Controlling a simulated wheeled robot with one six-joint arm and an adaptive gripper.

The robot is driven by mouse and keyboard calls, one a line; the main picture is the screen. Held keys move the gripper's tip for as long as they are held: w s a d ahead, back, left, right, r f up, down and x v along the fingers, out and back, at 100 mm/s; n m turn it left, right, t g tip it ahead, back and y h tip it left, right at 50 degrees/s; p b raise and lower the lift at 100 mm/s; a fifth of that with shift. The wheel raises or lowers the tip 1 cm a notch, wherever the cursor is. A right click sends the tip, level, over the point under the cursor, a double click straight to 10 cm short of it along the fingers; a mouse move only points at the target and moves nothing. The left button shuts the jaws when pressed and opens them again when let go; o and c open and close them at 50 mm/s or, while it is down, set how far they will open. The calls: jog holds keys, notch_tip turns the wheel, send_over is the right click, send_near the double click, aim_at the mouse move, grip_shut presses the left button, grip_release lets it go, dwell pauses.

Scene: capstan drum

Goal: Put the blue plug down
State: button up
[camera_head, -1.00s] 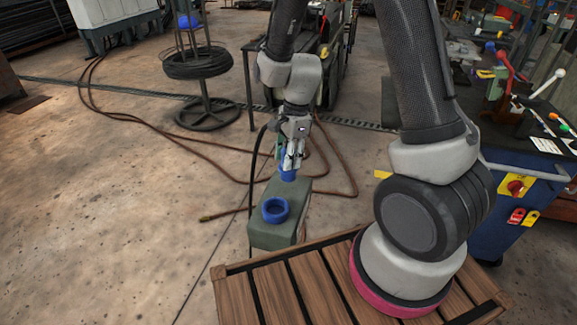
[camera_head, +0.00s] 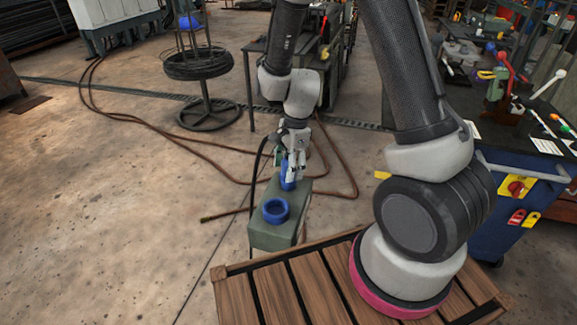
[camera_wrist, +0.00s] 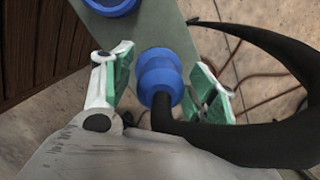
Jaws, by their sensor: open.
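The blue plug (camera_wrist: 160,72) stands between the two open fingers of my gripper (camera_wrist: 160,85) in the wrist view, with a gap on each side. A black cable (camera_wrist: 250,140) runs from the plug and curves to the right. In the head view the plug (camera_head: 288,178) is at the far end of the top of a green-grey box (camera_head: 270,236), below my gripper (camera_head: 292,165). It appears to rest on the box top; its underside is hidden. A blue ring-shaped socket (camera_head: 275,211) is on the nearer end of the box top, apart from the plug.
A slatted wooden platform (camera_head: 262,296) lies in front of the box. A blue cabinet (camera_head: 500,225) with switches stands at the right. Reddish-brown hoses (camera_head: 150,125) and a wire coil stand (camera_head: 205,100) are on the floor behind. Open concrete floor lies at the left.

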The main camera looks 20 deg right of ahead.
notch_tip(320, 180, up, 12)
jog(key=d, duration=0.2)
jog(key=s+d+r+n+t+h, duration=0.1)
jog(key=s+d+r+n+t, duration=0.1)
jog(key=s+d+r+n, duration=0.4)
jog(key=s+d+r+n+t, duration=0.2)
jog(key=s+d+r+n, duration=0.5)
jog(key=s+r+n, duration=0.3)
jog(key=s+r, duration=0.1)
jog(key=s, duration=0.2)
jog(key=shift+r+h, duration=0.35)
jog(key=shift+h, duration=0.05)
